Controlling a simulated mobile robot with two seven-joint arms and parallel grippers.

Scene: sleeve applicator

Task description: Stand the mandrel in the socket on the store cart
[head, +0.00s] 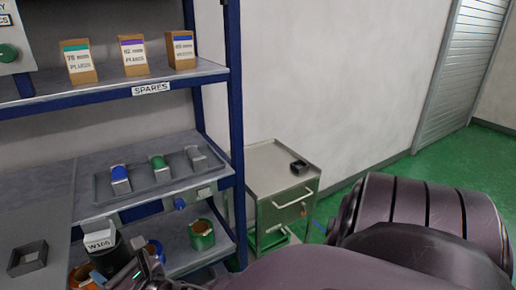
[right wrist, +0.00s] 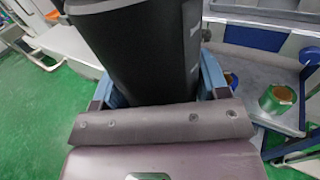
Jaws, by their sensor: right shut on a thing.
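The mandrel (head: 112,258) is a dark, thick cylinder near the bottom left of the head view, with a white block marked W160 at its top. My right gripper (head: 142,270) is shut on it. In the right wrist view the mandrel (right wrist: 145,50) fills the space between the blue-lined fingers of the right gripper (right wrist: 160,88). The store cart (head: 272,172) is a grey metal cart against the wall, right of the shelf. The socket (head: 299,167) is a small black square frame on its top, with nothing standing in it. My left gripper is out of view.
The blue-framed shelf (head: 236,110) stands left of the cart, with a tray (head: 105,187) of small coloured pieces and rolls below. Another black square frame (head: 28,259) sits on the grey bench at left. Green floor (head: 440,165) is open at right.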

